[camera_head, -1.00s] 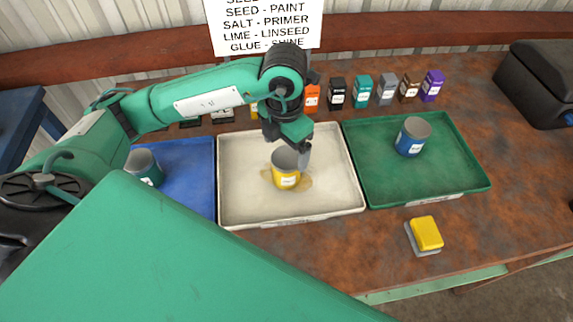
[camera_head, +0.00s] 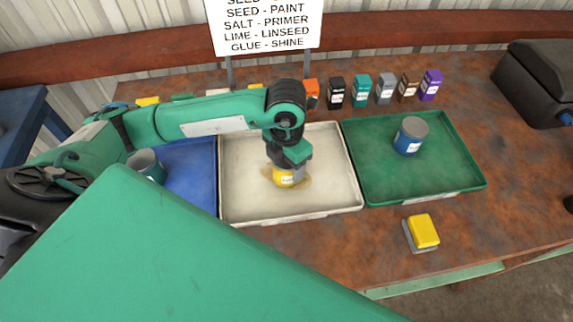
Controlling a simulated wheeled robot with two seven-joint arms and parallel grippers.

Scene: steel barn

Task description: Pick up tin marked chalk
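A yellow tin (camera_head: 285,177) stands in the white tray (camera_head: 335,197) on a brownish stain; its label is too small to read. My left gripper (camera_head: 288,166) points down over this tin and covers its top. Its fingers are hidden or too small to tell whether they are closed on it. A blue tin (camera_head: 409,139) with a grey lid stands in the green tray (camera_head: 385,187). A teal tin (camera_head: 146,166) stands in the blue tray (camera_head: 195,170), partly hidden by my body. I cannot read which tin says chalk. My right gripper is not in view.
Several small coloured boxes (camera_head: 361,91) stand in a row behind the trays. A sign (camera_head: 265,25) stands behind them. A yellow block on a grey base (camera_head: 422,231) lies in front of the green tray. A dark case (camera_head: 540,85) sits at the back right.

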